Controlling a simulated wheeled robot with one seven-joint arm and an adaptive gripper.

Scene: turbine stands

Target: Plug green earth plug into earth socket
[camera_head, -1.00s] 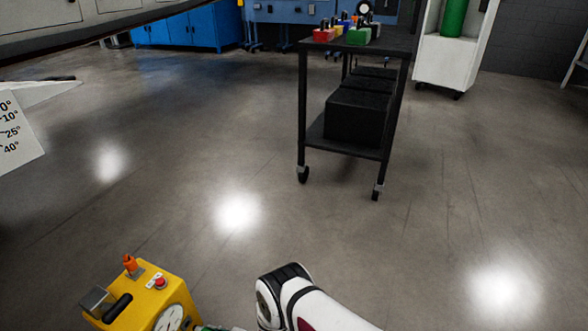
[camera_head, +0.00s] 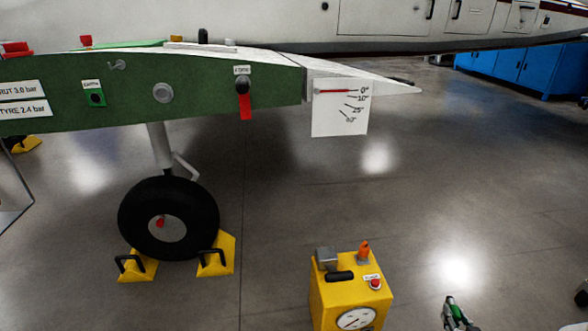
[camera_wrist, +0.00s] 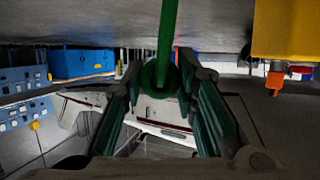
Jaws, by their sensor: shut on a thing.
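The earth socket (camera_head: 96,99) is a small green block with a dark opening under an "EARTH" label, on the green side panel at the left. My gripper (camera_head: 456,312) is low at the bottom right of the head view, far from the socket. In the wrist view my gripper (camera_wrist: 160,98) is shut on the green earth plug (camera_wrist: 156,76). A green length (camera_wrist: 167,30) runs from the plug to the top of that view. The plug's far end is hard to make out.
A yellow ground unit (camera_head: 345,292) with a gauge stands left of my gripper. A wheel (camera_head: 168,218) with yellow chocks (camera_head: 222,254) stands below the panel. A white angle plate (camera_head: 340,118) hangs at the panel's right end. Floor between wheel and unit is clear.

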